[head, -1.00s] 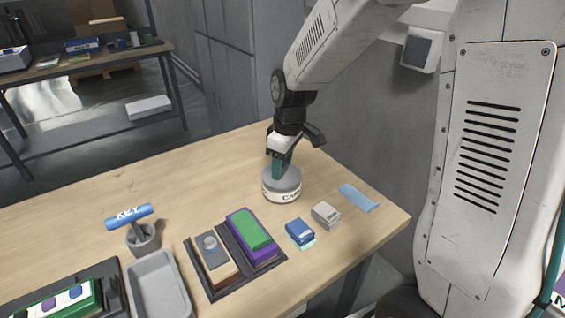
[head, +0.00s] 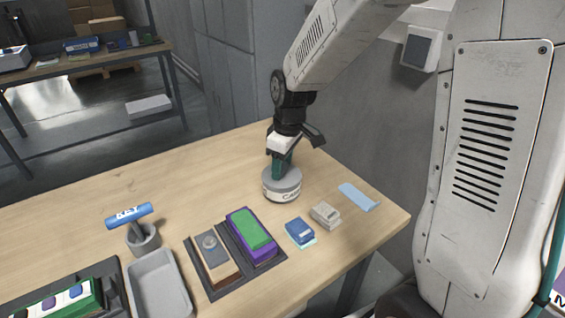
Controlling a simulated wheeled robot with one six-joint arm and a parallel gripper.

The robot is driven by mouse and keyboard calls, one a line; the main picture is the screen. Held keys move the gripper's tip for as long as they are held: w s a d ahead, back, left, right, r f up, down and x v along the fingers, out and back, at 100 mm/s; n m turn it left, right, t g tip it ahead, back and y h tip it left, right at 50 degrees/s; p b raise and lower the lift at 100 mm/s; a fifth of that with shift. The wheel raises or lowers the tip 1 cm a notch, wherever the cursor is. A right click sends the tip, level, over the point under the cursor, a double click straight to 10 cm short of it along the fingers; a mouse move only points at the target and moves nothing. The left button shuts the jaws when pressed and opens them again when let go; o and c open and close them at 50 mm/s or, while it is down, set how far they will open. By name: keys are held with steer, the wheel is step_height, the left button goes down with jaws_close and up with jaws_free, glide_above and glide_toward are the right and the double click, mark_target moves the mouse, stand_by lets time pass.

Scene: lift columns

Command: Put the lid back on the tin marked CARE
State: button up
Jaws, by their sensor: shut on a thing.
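The round tin marked CARE (head: 283,195) stands upright on the wooden table, with its white label facing the camera. A grey lid (head: 294,179) lies over its top and looks level and seated on the rim, though any small gap cannot be made out. My gripper (head: 281,169) points down from above, right over the lid. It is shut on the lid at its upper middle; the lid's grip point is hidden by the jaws.
In front lie a blue box (head: 299,231), a grey box (head: 325,215) and a light blue cloth (head: 358,197). A dark tray (head: 221,285) holds a purple-green block and a tan block. The table behind the tin is clear.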

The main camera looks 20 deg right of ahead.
stand_by(0.4)
steer(key=o, duration=1.5)
steer(key=shift+r, duration=3.5)
jaws_close()
steer(key=shift+f, duration=0.1)
